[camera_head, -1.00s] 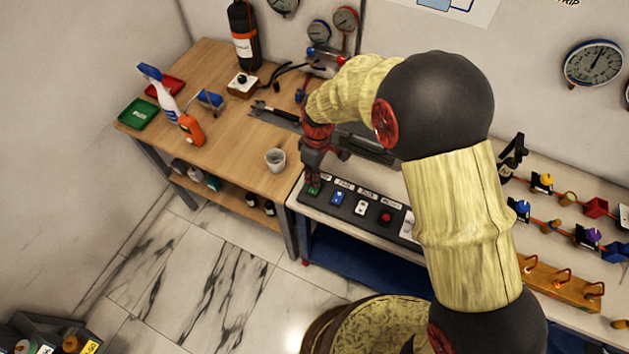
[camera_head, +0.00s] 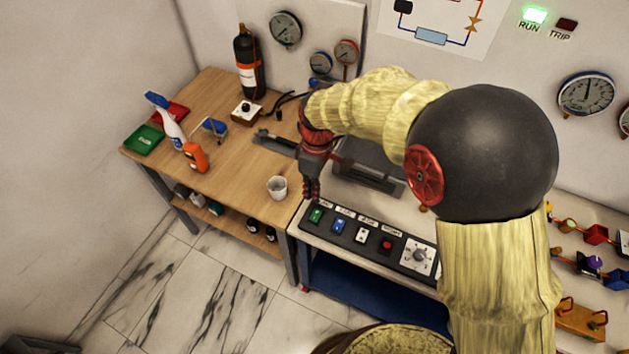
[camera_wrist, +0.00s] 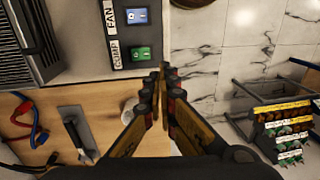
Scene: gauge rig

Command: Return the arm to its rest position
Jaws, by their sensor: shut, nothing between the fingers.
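My gripper (camera_head: 311,190) is shut and empty. In the head view it points down just above the left end of the black switch panel (camera_head: 372,244), near the green switch (camera_head: 316,215). In the wrist view my gripper (camera_wrist: 161,95) has its fingertips together beside the panel's green switch (camera_wrist: 140,53) and blue switch (camera_wrist: 138,16), apart from both. My arm reaches in from the right of the head view and hides part of the bench behind it.
A white cup (camera_head: 277,188) stands on the wooden table (camera_head: 235,185), close left of my gripper. A grey box (camera_head: 368,172) sits behind the panel. The RUN lamp (camera_head: 534,15) glows green. Open floor (camera_head: 215,305) lies in front.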

